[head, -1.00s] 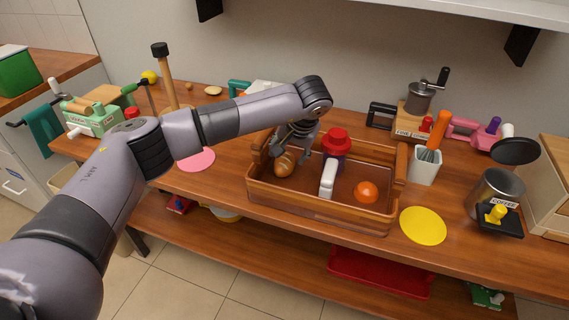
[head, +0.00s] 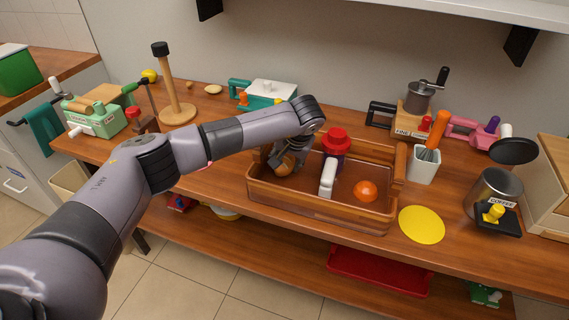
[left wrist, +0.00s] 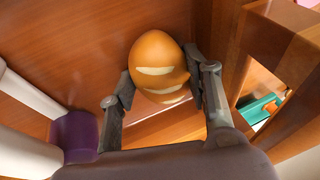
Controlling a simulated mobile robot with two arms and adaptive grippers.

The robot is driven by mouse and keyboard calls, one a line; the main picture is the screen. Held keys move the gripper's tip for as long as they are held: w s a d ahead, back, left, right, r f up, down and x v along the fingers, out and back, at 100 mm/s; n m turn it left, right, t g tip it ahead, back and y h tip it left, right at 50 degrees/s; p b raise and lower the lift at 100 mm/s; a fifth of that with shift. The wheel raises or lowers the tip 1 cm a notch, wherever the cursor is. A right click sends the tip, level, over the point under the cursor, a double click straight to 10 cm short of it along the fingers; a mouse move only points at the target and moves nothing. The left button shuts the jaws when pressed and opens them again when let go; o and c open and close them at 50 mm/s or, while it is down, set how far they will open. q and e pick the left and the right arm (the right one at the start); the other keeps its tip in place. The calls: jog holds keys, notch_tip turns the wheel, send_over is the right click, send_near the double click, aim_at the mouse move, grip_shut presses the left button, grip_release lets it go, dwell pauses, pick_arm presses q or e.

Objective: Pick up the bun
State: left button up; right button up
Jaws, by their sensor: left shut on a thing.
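The bun (head: 285,165) is golden brown with pale slashes on top. It sits at the left end of the wooden crate (head: 315,210) in the head view. In the left wrist view the bun (left wrist: 158,68) lies between the two fingers of my left gripper (left wrist: 160,92), which is shut on it. Part of the bun is hidden behind the gripper in the head view. I cannot tell whether the bun touches the crate floor. My right gripper is in neither view.
A yellow disc (head: 422,225) and a coffee canister (head: 495,190) stand to the right. The crate walls surround the gripper.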

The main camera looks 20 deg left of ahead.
pick_arm(q)
jog(key=c, duration=0.3)
jog(key=shift+r, duration=0.45)
jog(key=shift+r+p, duration=0.45)
jog(key=shift+p, duration=0.1)
jog(key=s+d+p, duration=0.1)
jog(key=s+d, duration=0.2)
jog(key=shift+f, duration=0.15)
notch_tip(320, 180, up, 14)
jog(key=p, duration=0.7)
jog(key=shift+a+f+p, duration=0.1)
jog(key=shift+f+p, duration=0.1)
jog(key=shift+p, duration=0.1)
jog(key=shift+w, duration=0.1)
